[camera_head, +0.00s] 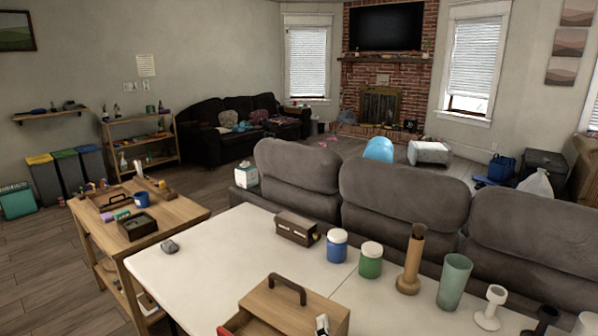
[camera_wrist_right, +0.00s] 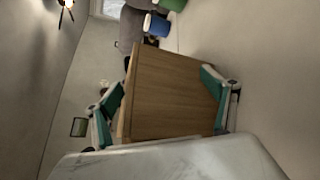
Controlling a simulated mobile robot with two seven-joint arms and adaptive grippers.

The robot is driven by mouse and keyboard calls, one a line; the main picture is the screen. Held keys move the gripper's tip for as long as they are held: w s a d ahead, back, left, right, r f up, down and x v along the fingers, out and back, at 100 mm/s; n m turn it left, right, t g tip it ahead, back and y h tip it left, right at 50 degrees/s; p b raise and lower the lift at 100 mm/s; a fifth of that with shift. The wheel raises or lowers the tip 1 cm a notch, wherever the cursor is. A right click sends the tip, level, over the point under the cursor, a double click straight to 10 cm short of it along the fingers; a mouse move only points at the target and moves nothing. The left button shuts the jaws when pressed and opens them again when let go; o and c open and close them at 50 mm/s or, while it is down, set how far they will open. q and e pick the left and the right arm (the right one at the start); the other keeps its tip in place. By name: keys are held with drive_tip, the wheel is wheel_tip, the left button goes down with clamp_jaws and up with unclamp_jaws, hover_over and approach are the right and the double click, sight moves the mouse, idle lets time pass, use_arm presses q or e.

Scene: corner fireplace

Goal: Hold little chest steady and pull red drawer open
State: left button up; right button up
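The little chest (camera_head: 298,312) is a light wooden box with a dark carry handle (camera_head: 287,287) on top. It stands on the white table at the bottom edge of the head view, partly cut off. A small part of the red drawer (camera_head: 234,325) shows at its lower left; how far it is open cannot be told. In the right wrist view the chest (camera_wrist_right: 172,95) fills the space between the teal-padded fingers of my right gripper (camera_wrist_right: 164,103), one on each side. Whether both pads press on it is unclear. A fingertip shows beside the chest in the head view. My left gripper is not in view.
Behind the chest on the white table (camera_head: 215,265) stand a brown box (camera_head: 296,228), a blue jar (camera_head: 337,246), a green jar (camera_head: 370,260), a wooden peppermill-like piece (camera_head: 411,262) and a green glass (camera_head: 454,281). A grey sofa (camera_head: 400,205) stands behind. The tabletop left of the chest is mostly clear.

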drive_tip(key=o, duration=0.5)
drive_tip(key=shift+r, duration=0.1)
